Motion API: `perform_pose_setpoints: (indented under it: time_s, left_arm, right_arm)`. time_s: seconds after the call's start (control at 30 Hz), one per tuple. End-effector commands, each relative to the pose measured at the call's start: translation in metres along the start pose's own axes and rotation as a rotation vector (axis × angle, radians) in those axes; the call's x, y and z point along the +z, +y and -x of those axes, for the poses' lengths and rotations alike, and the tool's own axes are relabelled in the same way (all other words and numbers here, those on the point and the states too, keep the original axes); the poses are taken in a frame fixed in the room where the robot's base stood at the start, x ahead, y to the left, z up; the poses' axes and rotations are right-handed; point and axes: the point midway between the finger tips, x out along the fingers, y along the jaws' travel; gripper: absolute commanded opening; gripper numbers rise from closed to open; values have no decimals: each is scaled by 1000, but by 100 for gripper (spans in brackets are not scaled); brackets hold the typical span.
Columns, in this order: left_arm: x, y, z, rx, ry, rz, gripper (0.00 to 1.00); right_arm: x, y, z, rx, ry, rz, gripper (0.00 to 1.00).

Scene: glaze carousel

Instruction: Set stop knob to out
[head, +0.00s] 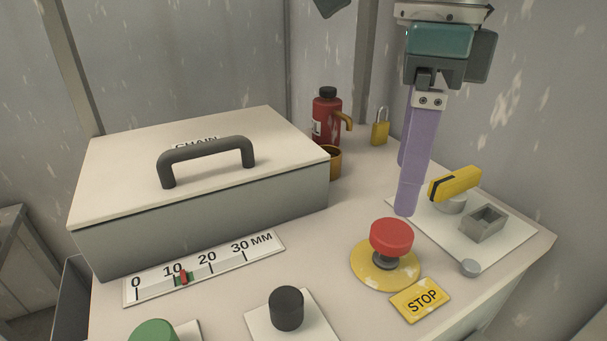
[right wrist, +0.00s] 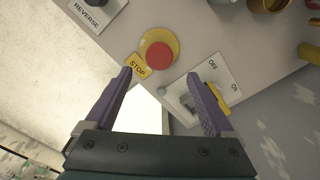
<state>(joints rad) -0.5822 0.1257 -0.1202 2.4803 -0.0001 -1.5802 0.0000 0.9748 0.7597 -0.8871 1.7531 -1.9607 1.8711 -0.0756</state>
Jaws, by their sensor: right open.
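The stop knob (head: 391,237) is a red mushroom head on a short dark stem, above a round yellow plate (head: 366,272). A gap with the stem shows between head and plate. A yellow STOP label (head: 420,300) lies in front of it. My right gripper (head: 404,188) has purple fingers pointing down, behind and above the knob, apart from it and empty. In the right wrist view the fingers (right wrist: 159,75) are spread open, and the red knob (right wrist: 160,56) shows beyond the gap between their tips. I cannot make out my left gripper.
A yellow-handled switch (head: 456,184) on a pale OFF/ON plate stands right of the fingers. A lidded CHAIN box (head: 200,225) fills the left. A black knob (head: 286,309) and green button (head: 153,332) are in front. A red bottle (head: 326,113) and padlock (head: 380,130) stand behind.

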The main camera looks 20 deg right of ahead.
Motion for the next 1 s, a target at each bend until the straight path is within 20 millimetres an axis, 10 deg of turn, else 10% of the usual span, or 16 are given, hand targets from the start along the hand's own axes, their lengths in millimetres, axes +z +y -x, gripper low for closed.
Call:
perform_pose_setpoints:
  time_s: [0.3,0.73,1.0]
  left_arm:
    - [1,2,-7,7,4,9,50]
    - [1,3,-8,7,5,10,50]
    - [1,1,-9,2,4,4,50]
  right_arm:
    - [1,2,-59,6,-1,0,88]
    - [1,1,-72,4,-3,2,88]
    - [1,1,-72,4,-3,1,59]
